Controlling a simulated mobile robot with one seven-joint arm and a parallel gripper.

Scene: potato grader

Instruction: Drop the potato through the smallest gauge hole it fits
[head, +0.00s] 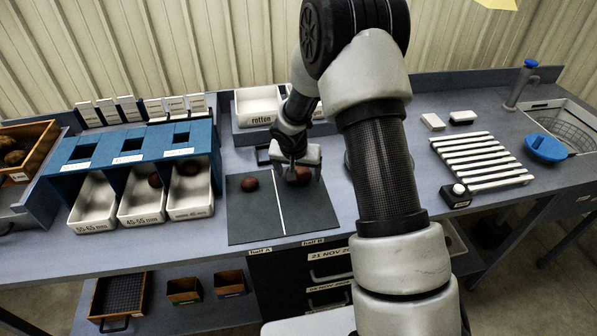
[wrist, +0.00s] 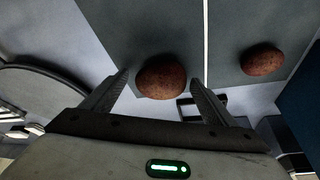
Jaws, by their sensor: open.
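My gripper (wrist: 163,88) is open, with its two fingers on either side of a reddish-brown potato (wrist: 161,76). In the head view this potato (head: 299,175) lies on the right half of a dark mat (head: 255,222), partly hidden by my gripper (head: 293,172). A second potato (head: 249,184) lies on the left half, across a white line, and also shows in the wrist view (wrist: 262,59). The blue gauge stand (head: 128,148) has three square holes. White bins labelled 55-65 mm (head: 93,203), 45-55 mm (head: 142,204) and apparently under 45 mm (head: 190,199) sit below. The middle and right bins each hold a potato.
A white bin marked rotten (head: 259,107) stands behind the mat. White label cards (head: 127,107) stand behind the gauge. A wooden crate of potatoes (head: 22,150) is at far left.

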